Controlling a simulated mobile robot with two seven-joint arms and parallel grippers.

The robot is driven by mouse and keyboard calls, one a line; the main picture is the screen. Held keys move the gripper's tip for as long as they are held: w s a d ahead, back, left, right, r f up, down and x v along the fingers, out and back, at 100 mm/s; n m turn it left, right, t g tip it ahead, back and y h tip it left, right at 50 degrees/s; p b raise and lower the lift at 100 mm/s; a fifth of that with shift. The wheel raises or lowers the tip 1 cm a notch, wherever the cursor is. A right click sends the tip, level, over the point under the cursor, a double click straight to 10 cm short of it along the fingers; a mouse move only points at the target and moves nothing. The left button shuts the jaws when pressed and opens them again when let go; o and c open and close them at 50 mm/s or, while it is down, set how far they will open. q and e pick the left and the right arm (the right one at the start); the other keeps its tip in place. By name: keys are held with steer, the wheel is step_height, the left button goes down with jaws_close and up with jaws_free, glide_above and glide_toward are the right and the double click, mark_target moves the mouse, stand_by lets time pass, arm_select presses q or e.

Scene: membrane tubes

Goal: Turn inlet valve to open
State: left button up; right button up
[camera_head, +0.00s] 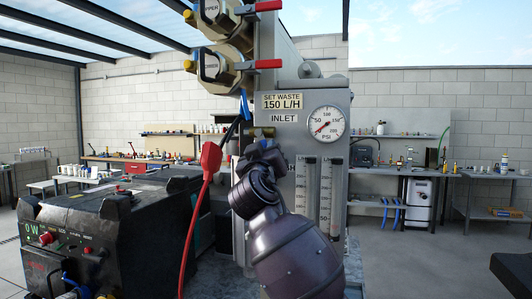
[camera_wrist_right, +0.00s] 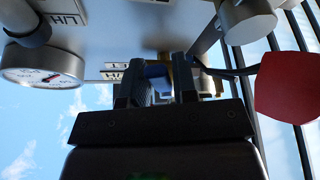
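The inlet valve has a brass body (camera_head: 262,132) beside the INLET label on the grey panel (camera_head: 338,100). In the right wrist view, a blue piece (camera_wrist_right: 158,72), apparently its handle, shows between the two dark fingers of my right gripper (camera_wrist_right: 158,92). Brass shows just beyond the fingers. The fingers stand apart by a narrow gap that the blue piece seems to fill; I cannot tell whether they press on it. In the head view my right gripper (camera_head: 262,152) is just below the brass body and hides most of the handle. My left gripper is not in view.
A pressure gauge (camera_head: 326,123) and clear flow tubes are close right of my right gripper. A red plug (camera_head: 211,156) with a red cable hangs close left. Two valves with red handles (camera_head: 268,64) are above. A black machine (camera_head: 115,220) stands at left.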

steer(key=shift+o, duration=1.4)
steer(key=b+v, duration=0.2)
steer(key=v, duration=0.9)
